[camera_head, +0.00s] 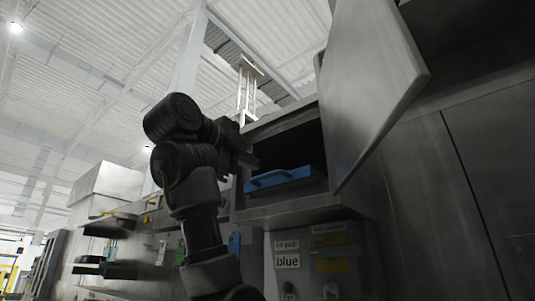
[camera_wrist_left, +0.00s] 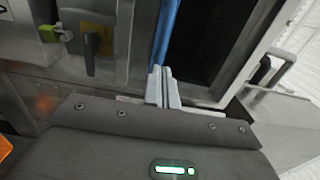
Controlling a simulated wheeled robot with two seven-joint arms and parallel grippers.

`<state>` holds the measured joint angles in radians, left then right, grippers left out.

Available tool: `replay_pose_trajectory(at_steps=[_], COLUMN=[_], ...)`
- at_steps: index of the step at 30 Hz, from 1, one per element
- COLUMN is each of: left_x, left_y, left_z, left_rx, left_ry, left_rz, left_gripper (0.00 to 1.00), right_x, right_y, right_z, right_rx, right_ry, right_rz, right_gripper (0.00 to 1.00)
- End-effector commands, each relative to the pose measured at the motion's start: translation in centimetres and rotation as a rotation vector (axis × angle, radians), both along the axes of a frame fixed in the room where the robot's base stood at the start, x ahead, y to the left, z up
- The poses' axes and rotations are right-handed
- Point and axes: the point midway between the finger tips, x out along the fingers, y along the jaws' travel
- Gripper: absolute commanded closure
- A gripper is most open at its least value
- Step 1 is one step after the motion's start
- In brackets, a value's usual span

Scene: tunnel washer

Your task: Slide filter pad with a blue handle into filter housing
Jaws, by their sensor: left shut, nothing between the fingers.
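The blue filter pad (camera_head: 290,184) with its blue handle (camera_head: 270,177) lies in the opening of the metal filter housing (camera_head: 285,207). Its front face shows at the opening, and its rear is hidden in the dark inside. In the left wrist view, the pad shows as a narrow blue strip (camera_wrist_left: 166,30) along the dark opening. My left gripper (camera_head: 254,161) is shut and empty just left of the opening. In the left wrist view its closed fingertips (camera_wrist_left: 160,71) are at the end of the blue strip; I cannot tell whether they touch. My right gripper is not in view.
A grey door (camera_head: 365,85) hangs open on the right side of the housing. Shelves with small items (camera_head: 110,222) stand at the left.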

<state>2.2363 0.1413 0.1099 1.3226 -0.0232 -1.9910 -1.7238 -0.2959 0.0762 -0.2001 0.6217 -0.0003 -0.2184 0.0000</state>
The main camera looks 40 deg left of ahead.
Motion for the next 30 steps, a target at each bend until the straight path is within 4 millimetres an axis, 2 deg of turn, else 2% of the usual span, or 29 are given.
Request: replay_pose_trajectory(at_steps=[3, 9, 15, 26, 30], left_x=[2.4, 4.9, 5.9, 6.2, 8.4], left_y=[0.1, 0.2, 0.3, 0.2, -0.4], left_z=[0.3, 0.2, 0.0, 0.0, 0.5], left_rx=[0.000, 0.000, -0.001, 0.000, 0.003], left_ry=[0.003, 0.001, 0.000, 0.000, 0.004], left_rz=[-0.001, -0.001, -0.002, -0.004, -0.014], left_gripper=[1.00, 1.00, 1.00, 1.00, 1.00], right_x=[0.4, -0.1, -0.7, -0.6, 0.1], right_y=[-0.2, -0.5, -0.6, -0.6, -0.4], right_z=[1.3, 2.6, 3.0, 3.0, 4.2], right_rx=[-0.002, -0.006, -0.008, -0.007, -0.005], right_ry=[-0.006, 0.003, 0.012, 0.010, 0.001], right_rz=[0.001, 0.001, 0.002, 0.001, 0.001], right_gripper=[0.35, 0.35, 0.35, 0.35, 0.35])
